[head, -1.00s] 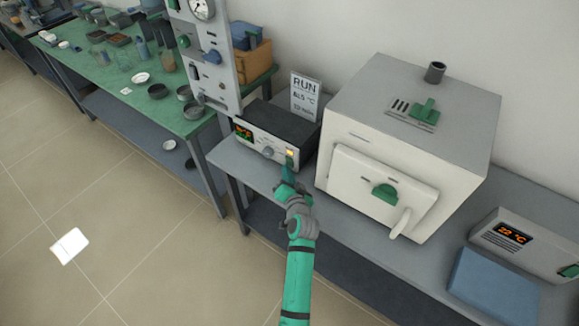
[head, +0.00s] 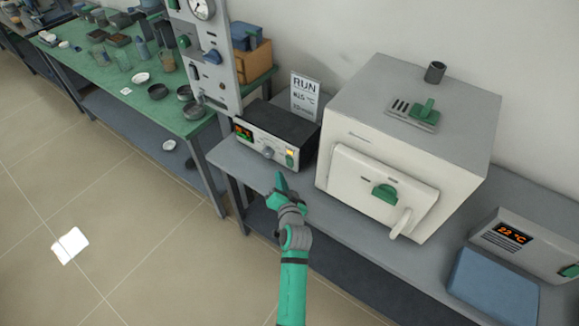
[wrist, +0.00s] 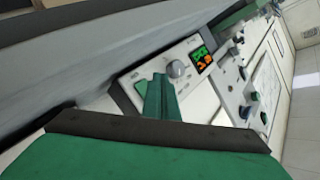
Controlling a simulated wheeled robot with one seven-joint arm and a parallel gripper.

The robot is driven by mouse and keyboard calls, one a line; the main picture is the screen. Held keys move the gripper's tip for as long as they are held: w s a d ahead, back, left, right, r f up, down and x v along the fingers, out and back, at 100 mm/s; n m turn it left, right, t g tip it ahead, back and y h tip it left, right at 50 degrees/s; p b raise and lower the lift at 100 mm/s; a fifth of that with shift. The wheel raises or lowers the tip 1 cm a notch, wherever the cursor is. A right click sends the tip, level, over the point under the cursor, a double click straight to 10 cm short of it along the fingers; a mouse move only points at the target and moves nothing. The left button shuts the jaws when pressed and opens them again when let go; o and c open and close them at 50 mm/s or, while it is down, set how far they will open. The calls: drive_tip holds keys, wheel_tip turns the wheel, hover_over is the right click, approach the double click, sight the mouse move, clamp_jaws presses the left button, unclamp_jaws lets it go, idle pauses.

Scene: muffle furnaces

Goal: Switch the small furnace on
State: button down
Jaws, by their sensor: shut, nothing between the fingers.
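A dark box-shaped unit with a pale front panel (head: 262,142) stands on the grey bench, left of a white furnace (head: 385,150) with a closed door. The panel has a lit red and green display (head: 244,133), a grey knob (head: 267,152) and a green switch (head: 290,162) with a lit yellow patch above it. The wrist view shows the shut green fingers (wrist: 160,98), the knob (wrist: 177,69) and the lit display (wrist: 201,58). The fingers partly cover the panel there.
A card reading RUN (head: 304,95) stands behind the unit. A grey unit reading 22 °C (head: 515,240) and a blue block (head: 493,288) are at the right. A tall gauge panel (head: 205,60) and a green table with glassware and dishes (head: 130,105) are at the left.

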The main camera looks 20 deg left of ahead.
drive_tip(key=shift+s+a+r, duration=0.1)
drive_tip(key=shift+s+a, duration=0.15)
drive_tip(key=shift+s, duration=0.35)
drive_tip(key=shift+s+a+r, duration=0.1)
drive_tip(key=shift+s+a, duration=0.1)
drive_tip(key=shift+s, duration=0.4)
